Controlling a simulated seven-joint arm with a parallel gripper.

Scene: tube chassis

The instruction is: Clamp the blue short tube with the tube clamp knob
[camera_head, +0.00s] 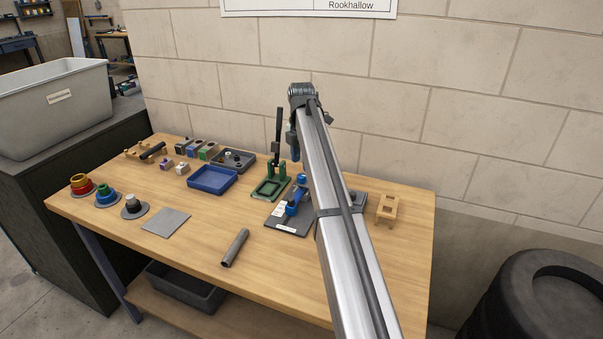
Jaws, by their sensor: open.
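A dark plate (285,227) with white labels lies on the right half of the bench. A blue part (294,204) sits on it, slanted, with a rounded blue top near my arm. I cannot tell whether this is the blue short tube or part of the clamp. The clamp knob cannot be made out. My arm link covers the right part of the plate. My arm rises from the lower right to a joint above the bench. A small dark and blue part shows beside the link, but the jaws are hidden behind it.
A green press (270,188) with an upright black lever stands left of the plate. A blue tray (212,181), a grey tube (235,247), a grey square mat (166,222) and a wooden stand (387,208) lie around. The bench front is mostly clear.

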